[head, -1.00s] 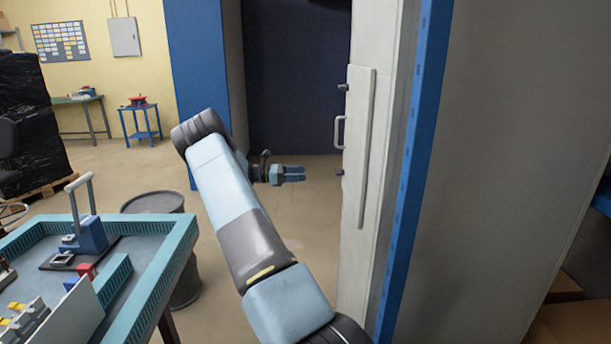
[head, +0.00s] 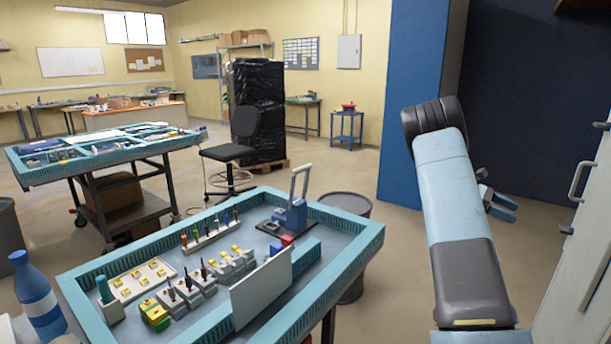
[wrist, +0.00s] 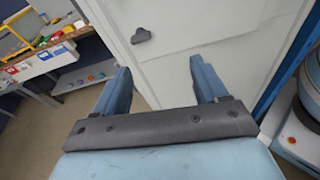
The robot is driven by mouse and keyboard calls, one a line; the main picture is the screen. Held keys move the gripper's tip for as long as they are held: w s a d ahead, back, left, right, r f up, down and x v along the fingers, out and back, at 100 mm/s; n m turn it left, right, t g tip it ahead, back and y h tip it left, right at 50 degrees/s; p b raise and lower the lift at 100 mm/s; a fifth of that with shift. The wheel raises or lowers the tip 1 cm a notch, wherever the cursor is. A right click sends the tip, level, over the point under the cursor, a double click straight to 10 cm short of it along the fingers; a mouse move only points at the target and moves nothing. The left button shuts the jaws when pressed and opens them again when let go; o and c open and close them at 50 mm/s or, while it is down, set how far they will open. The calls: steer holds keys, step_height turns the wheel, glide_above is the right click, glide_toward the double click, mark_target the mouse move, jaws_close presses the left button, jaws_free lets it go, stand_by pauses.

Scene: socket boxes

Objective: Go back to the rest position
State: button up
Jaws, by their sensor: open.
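My gripper (head: 501,203) shows in the head view to the right of my raised arm, partly hidden behind it. Its two blue fingers are apart with nothing between them. In the wrist view the gripper (wrist: 163,82) is open and empty, with a pale cabinet door beyond the fingers. The white door (head: 580,255) with its handle stands at the right edge of the head view, apart from the gripper.
A teal-edged table (head: 352,262) with socket boxes, tools and a small press stands at front left. A grey bin (head: 345,207) is behind its right corner. A blue cabinet side (head: 410,120) rises behind my arm. Floor between bin and cabinet is clear.

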steer(key=s+a+r+m+t+y, duration=0.25)
steer(key=s+a+r, duration=0.25)
steer(key=a, duration=0.3)
steer(key=s+a+r+m+t+y, duration=0.1)
steer(key=s+a+r+t+y, duration=0.1)
steer(key=s+a+r+t, duration=0.45)
steer(key=s+a+r+m+y, duration=0.2)
steer(key=s+a+y, duration=0.1)
steer(key=a, duration=0.7)
steer(key=s+a+r+m+t+y, duration=0.2)
steer(key=s+a+t, duration=0.4)
steer(key=s+a, duration=1.2)
steer(key=shift+s+a+m+t+y, duration=0.35)
steer(key=shift+a+m+y, duration=0.2)
steer(key=shift+y, duration=0.5)
steer(key=shift+c, duration=0.2)
